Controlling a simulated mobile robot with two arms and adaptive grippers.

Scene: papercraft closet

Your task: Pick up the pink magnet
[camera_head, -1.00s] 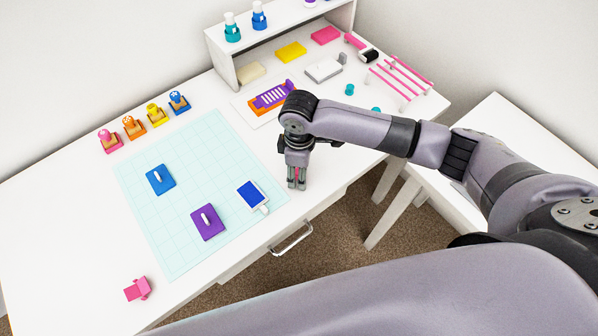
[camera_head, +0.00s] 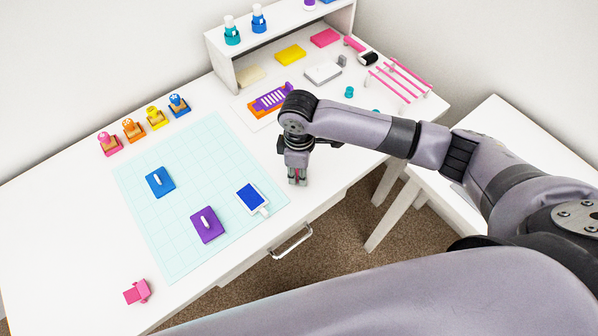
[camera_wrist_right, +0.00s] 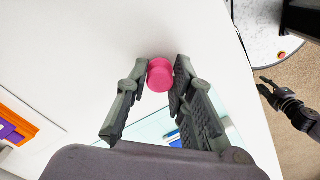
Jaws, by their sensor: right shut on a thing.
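The pink magnet (camera_wrist_right: 160,75) is a small round pink piece held between the fingertips of my right gripper (camera_wrist_right: 161,78), in the right wrist view. Both fingers touch its sides. In the head view my right gripper (camera_head: 298,182) points down at the front edge of the white table, right of the cutting mat; the magnet is mostly hidden there by the fingers. I cannot tell whether the magnet is clear of the tabletop. My left gripper (camera_wrist_right: 262,83) shows small at the right of the wrist view, its fingers apart and empty, away from the table.
The pale cutting mat (camera_head: 190,250) bears a blue block (camera_head: 153,180), a purple block (camera_head: 212,231) and a blue-screened device (camera_head: 248,196). An orange and purple piece (camera_head: 258,107) lies behind my right gripper. Teal pieces (camera_head: 349,92) and a pink rack (camera_head: 405,85) stand farther right.

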